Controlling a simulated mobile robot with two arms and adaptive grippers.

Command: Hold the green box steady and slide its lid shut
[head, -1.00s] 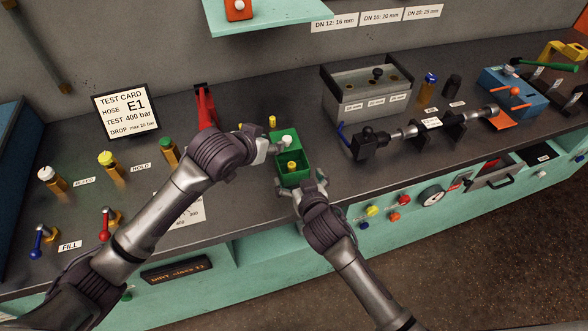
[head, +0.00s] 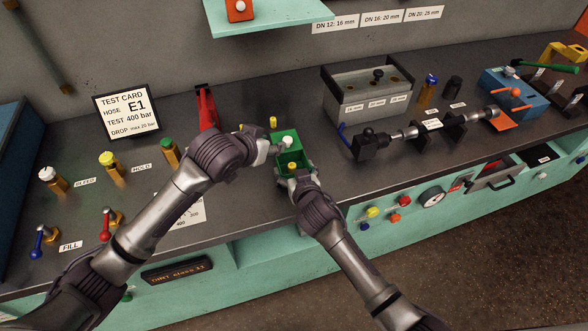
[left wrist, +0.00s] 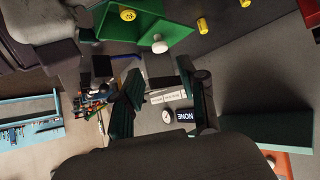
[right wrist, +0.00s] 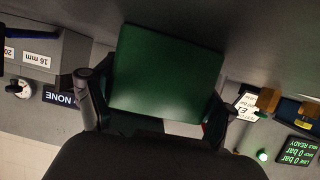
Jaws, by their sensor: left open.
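The green box (head: 279,170) stands on the dark bench in the middle of the head view. Its green lid (head: 284,136) with a white knob (head: 287,141) covers the far part; the near part is open, with a yellow piece (head: 291,166) inside. My left gripper (head: 275,147) is open just left of the knob. In the left wrist view the knob (left wrist: 159,45) lies just beyond its parted fingertips (left wrist: 162,72). My right gripper (head: 297,180) is at the near end of the box. In the right wrist view its fingers flank the green wall (right wrist: 167,70); whether they press it is unclear.
Yellow-topped pieces (head: 272,122) stand behind the box. A red stand (head: 206,108) is at back left. A grey rack (head: 367,95) and a black hose fitting (head: 370,145) stand to the right. The bench front edge runs close below the box.

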